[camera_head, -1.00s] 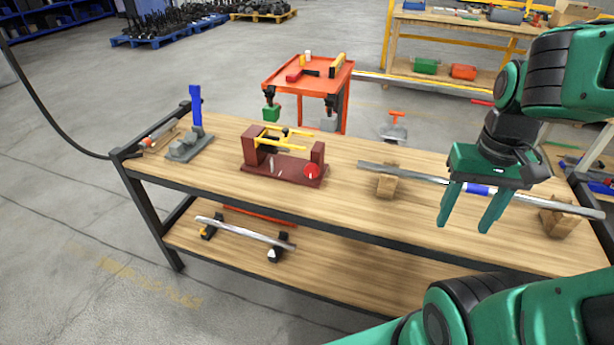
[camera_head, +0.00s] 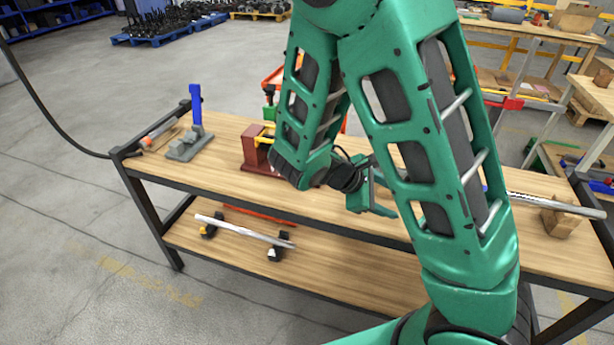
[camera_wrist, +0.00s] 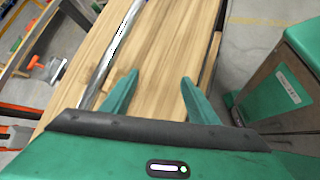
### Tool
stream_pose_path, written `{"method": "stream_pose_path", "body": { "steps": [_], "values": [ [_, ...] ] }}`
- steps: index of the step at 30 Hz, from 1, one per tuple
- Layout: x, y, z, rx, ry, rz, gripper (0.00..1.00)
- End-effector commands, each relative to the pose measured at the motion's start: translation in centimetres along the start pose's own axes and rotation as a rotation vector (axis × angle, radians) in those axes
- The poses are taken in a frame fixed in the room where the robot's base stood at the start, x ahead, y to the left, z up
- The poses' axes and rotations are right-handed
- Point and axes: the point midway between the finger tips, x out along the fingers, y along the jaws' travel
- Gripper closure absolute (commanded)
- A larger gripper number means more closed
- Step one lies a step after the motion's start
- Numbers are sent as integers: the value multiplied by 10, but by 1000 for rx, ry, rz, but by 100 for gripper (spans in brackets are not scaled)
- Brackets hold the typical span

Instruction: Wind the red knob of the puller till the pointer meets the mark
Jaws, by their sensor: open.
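The puller (camera_head: 251,152), a dark red frame with yellow bars, stands on the wooden bench, left of centre in the head view. Only its left end shows; my arm covers the rest, and the red knob and pointer are hidden. My gripper (camera_head: 386,196) is open and empty above the bench, to the right of the puller. In the wrist view, my gripper (camera_wrist: 158,92) has its two green fingers spread over bare wood. The puller is not in the wrist view.
A long metal rod (camera_head: 550,203) lies on a wooden block at the bench's right; the rod also crosses the wrist view (camera_wrist: 112,50). A grey clamp with a blue handle (camera_head: 195,125) stands at the left. The bench (camera_head: 220,185) is clear along its front.

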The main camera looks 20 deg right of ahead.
Motion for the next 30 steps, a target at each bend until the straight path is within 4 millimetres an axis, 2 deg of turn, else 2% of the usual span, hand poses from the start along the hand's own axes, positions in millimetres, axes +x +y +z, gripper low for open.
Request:
{"method": "stream_pose_path", "body": {
  "steps": [1, 5, 9, 18, 24, 30],
  "values": [
    [-5, 2, -15, -89, -25, 70, 46],
    [-22, 12, -46, -297, -92, 248, 46],
    [-48, 18, -83, -518, -180, 450, 46],
    [-118, 7, -157, -912, -414, 857, 46],
    [-146, -4, -181, -1030, -514, 997, 46],
    [-148, 1, -187, -1052, -538, 1024, 46]
  ]
}}
